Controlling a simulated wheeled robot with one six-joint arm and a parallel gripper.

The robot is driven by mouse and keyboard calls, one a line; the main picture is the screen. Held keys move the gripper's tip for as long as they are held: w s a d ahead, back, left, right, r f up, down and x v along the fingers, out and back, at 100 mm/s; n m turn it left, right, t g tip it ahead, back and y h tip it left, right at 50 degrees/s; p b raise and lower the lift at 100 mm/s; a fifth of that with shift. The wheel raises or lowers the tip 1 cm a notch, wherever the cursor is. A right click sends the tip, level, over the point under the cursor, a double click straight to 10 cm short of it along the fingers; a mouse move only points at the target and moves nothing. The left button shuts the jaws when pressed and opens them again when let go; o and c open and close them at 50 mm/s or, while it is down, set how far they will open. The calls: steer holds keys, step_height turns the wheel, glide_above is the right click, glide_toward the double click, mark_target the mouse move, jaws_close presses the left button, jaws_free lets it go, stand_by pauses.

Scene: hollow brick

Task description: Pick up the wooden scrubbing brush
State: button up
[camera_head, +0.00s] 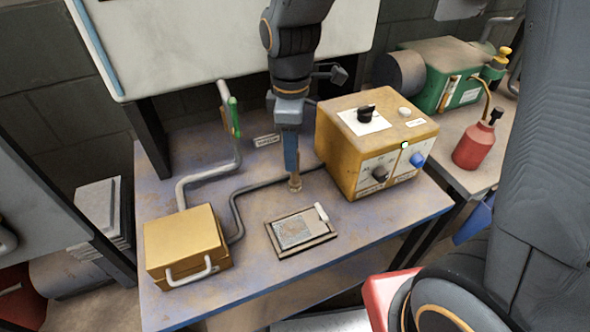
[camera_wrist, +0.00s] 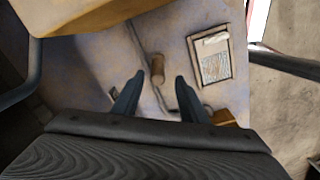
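A small brown upright piece, which looks like the wooden scrubbing brush (camera_head: 296,185), stands on the worn blue-grey table (camera_head: 262,207), just below my gripper (camera_head: 291,171). In the wrist view the brush (camera_wrist: 157,66) shows as a brown cylinder slightly beyond and between the fingertips. My gripper (camera_wrist: 159,78) is open, with a finger on each side and a clear gap between them. The fingers point down at the brush. I cannot tell whether they reach down around its top. In the head view the fingers hide part of it.
A yellow control box (camera_head: 365,145) stands close right of my gripper. A framed board (camera_head: 301,231) lies in front. A yellow case (camera_head: 186,243) sits front left, with bent grey pipes (camera_head: 205,172) behind it. A red oil can (camera_head: 474,146) stands on the right bench.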

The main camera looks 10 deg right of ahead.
mark_target(294, 183)
steer(key=shift+w+d+f+p, duration=0.15)
steer(key=shift+f+p, duration=0.15)
steer(key=shift+f, duration=1.25)
steer(key=shift+d+f+p, duration=0.15)
steer(key=shift+f+p, duration=0.15)
steer(key=shift+f, duration=1.2)
jaws_close()
